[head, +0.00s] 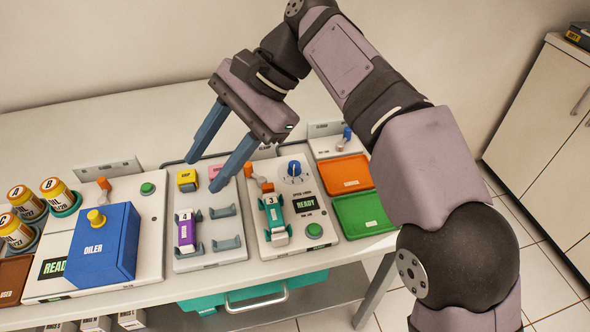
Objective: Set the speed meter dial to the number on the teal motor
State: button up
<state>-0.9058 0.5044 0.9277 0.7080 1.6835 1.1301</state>
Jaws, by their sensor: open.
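The speed meter panel (275,239) stands right of the table's middle. Its blue dial (295,168) is at the top of the panel, with a small pale scale around it that is too small to read. The teal motor (275,218) lies in the panel's cradle and bears the number 3. A dark screen (309,205) beside it reads READY. My gripper (204,172) is open and empty, its two blue-grey fingers pointing down-left above the table, left of the dial and apart from it.
A purple motor (187,231) marked 4 lies in a rack (219,258) left of the panel. A blue oiler (103,244) and several orange-yellow canisters (60,195) stand further left. Orange (345,174) and green (362,214) trays are at right. The back of the table is clear.

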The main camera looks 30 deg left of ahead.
jog(key=w+d+f+n+t+h, duration=0.1)
jog(key=w+d+f+n+t, duration=0.1)
jog(key=w+d+f+t, duration=0.2)
jog(key=n+t, duration=0.6)
jog(key=n, duration=0.2)
send_near(294, 164)
jog(key=shift+w+a+f+h, duration=0.2)
jog(key=shift+a+f+h, duration=0.15)
jog(key=shift+a+h, duration=0.1)
jog(key=shift+f, duration=0.1)
jog(key=shift+b+x, duration=0.35)
jog(key=shift+x, duration=3.2)
grip_shut()
